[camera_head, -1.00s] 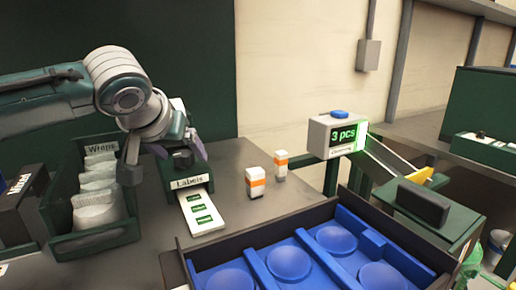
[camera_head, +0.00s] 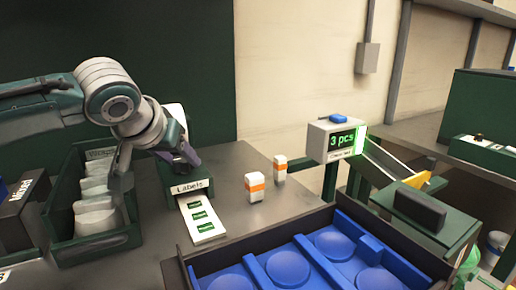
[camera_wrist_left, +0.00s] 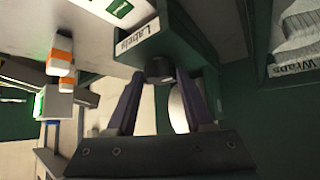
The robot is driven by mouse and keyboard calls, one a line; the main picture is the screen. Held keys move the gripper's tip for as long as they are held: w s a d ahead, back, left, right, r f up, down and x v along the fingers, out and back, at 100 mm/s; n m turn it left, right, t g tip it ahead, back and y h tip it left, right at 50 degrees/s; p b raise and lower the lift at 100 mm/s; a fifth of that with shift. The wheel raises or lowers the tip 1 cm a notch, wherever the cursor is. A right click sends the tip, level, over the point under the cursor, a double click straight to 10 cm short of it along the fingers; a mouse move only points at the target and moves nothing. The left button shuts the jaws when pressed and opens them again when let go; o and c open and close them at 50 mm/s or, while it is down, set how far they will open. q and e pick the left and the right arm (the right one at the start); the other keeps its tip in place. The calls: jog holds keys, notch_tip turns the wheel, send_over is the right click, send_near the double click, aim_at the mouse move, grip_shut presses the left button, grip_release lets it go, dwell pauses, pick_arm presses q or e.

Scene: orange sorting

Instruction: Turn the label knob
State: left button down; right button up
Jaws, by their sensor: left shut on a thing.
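The green label dispenser (camera_head: 187,176) stands on the grey table, with a "Labels" plate on its front and a white label strip (camera_head: 203,219) lying out of it. Its dark round knob (camera_wrist_left: 159,69) shows in the left wrist view, between the purple fingertips of my left gripper (camera_head: 181,155). The gripper is shut on the knob. In the head view the gripper and wrist largely cover the knob, so its turn angle cannot be told. My right gripper is not in view.
A green bin of wraps (camera_head: 66,215) stands left of the dispenser. Two orange-and-white boxes, one nearer (camera_head: 254,187) and one farther (camera_head: 280,169), stand to its right. A blue tray (camera_head: 322,268) lies in front, and a "3 pcs" display (camera_head: 337,141) stands at right.

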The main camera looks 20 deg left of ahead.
pick_arm(q)
jog(key=shift+a, duration=0.1)
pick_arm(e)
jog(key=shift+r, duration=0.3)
pick_arm(q)
jog(key=shift+c, duration=1.4)
grip_release()
jog(key=shift+s, duration=0.1)
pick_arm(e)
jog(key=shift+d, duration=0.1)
pick_arm(q)
jog(key=shift+s+r, duration=0.2)
jog(key=shift+r, duration=0.1)
jog(key=p+v, duration=0.2)
jog(key=v, duration=0.7)
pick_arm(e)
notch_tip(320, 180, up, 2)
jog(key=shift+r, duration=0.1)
